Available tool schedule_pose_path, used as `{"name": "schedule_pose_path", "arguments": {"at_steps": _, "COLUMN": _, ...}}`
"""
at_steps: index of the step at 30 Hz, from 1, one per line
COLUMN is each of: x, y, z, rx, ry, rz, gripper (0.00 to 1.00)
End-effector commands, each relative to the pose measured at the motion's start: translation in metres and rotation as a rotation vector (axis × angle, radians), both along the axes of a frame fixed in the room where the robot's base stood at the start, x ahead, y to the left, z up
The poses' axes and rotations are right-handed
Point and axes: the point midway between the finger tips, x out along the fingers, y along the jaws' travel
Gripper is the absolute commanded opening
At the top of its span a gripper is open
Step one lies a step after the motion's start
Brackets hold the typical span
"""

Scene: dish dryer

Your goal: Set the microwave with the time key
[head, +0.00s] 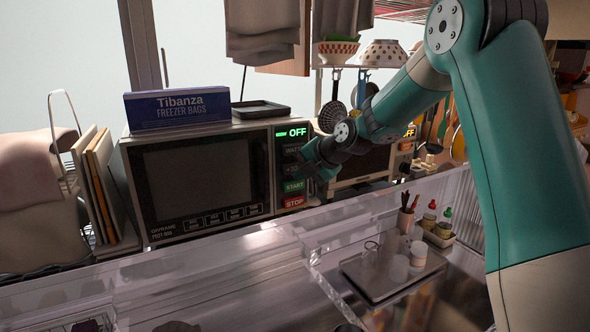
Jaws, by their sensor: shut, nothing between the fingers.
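The microwave (195,177) stands on the counter left of centre, its dark-windowed door shut. My gripper (313,171) is shut and empty, close to the right edge of the key panel, level with the time key. Its tips are small and dark, and I cannot tell whether they touch the panel.
A blue freezer-bag box (178,107) and a black tray (260,109) lie on the microwave. A second appliance (365,165) with an OFF display stands behind my arm. Boards (100,185) stand at the left. A clear-edged ledge (200,262) crosses the front, with small bottles (428,220) at right.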

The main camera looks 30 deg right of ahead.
Motion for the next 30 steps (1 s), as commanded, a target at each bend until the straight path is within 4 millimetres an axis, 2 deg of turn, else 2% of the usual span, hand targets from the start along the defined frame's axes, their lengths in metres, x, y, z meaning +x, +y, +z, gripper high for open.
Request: {"name": "schedule_pose_path", "arguments": {"at_steps": 30, "x": 0.0095, "y": 0.0, "z": 0.0001, "rx": 0.0, "ry": 0.0, "rz": 0.0, "gripper": 0.0}}
